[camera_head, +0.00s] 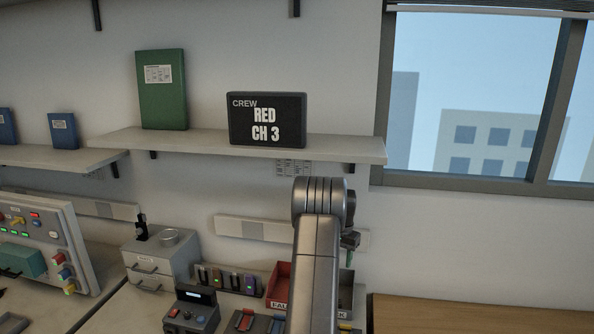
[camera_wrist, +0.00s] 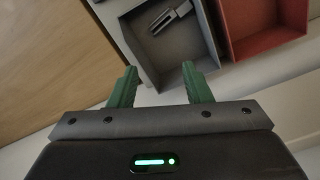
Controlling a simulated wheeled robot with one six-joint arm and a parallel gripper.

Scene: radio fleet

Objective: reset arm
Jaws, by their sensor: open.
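My arm (camera_head: 318,250) rises in front of the desk in the head view, bent at its top joint. My gripper (camera_wrist: 157,86) shows in the wrist view with its two green fingers apart and nothing between them. It also shows as a small green part at the right of the arm in the head view (camera_head: 350,240). In the wrist view the fingers point toward a grey bin (camera_wrist: 143,56) that holds a small grey metal-like piece (camera_wrist: 170,18). I cannot tell how far the fingers are from the bin.
A red bin (camera_wrist: 238,50) stands beside the grey one, and also shows in the head view (camera_head: 278,284). A black sign (camera_head: 267,120) reading "CREW RED CH 3" stands on the shelf (camera_head: 340,149). A radio-like device (camera_head: 191,312) and a drawer unit (camera_head: 160,262) stand left of my arm.

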